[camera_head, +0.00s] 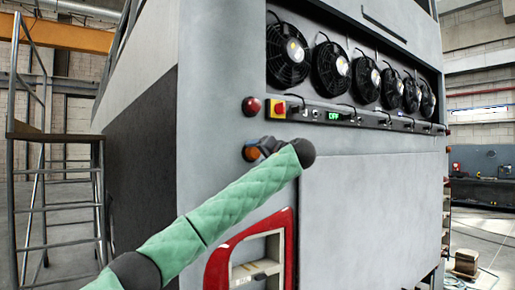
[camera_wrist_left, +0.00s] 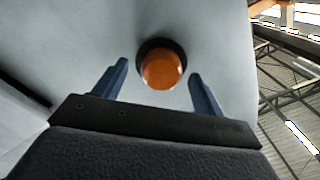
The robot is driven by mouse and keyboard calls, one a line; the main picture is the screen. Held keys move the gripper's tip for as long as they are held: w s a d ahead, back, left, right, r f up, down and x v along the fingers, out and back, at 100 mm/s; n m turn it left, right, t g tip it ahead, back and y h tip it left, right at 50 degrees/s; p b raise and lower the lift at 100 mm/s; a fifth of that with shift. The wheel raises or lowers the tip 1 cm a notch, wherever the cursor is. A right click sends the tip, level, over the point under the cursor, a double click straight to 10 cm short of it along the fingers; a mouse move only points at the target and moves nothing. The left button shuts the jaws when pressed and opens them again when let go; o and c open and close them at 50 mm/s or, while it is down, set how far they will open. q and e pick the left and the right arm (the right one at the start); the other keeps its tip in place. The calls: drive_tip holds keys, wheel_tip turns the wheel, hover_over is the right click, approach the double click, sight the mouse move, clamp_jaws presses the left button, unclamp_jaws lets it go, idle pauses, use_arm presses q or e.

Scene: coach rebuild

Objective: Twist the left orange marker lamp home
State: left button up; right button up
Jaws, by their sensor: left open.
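The left orange marker lamp (camera_head: 252,154) sits on the grey rear panel of the coach, below a round red lamp. It also shows in the left wrist view (camera_wrist_left: 162,68), a round orange lens in a dark ring. My left gripper (camera_wrist_left: 155,78) is open, with its two blue-grey fingers spread to either side of the lamp's lower part. I cannot tell whether they touch it; a gap shows on each side. In the head view my left gripper (camera_head: 262,148) is at the lamp and partly covers it. My right gripper is not in view.
The red lamp (camera_head: 252,106) and a red-and-yellow switch (camera_head: 276,109) are just above. A row of fans (camera_head: 288,55) runs along the top. A red-framed opening (camera_head: 220,262) lies below my left arm. A ladder platform (camera_head: 50,130) stands at the left.

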use_arm(q)
drive_tip(key=shift+w+a, duration=0.4)
drive_tip(key=shift+d, duration=0.1)
drive_tip(key=shift+c, duration=0.4)
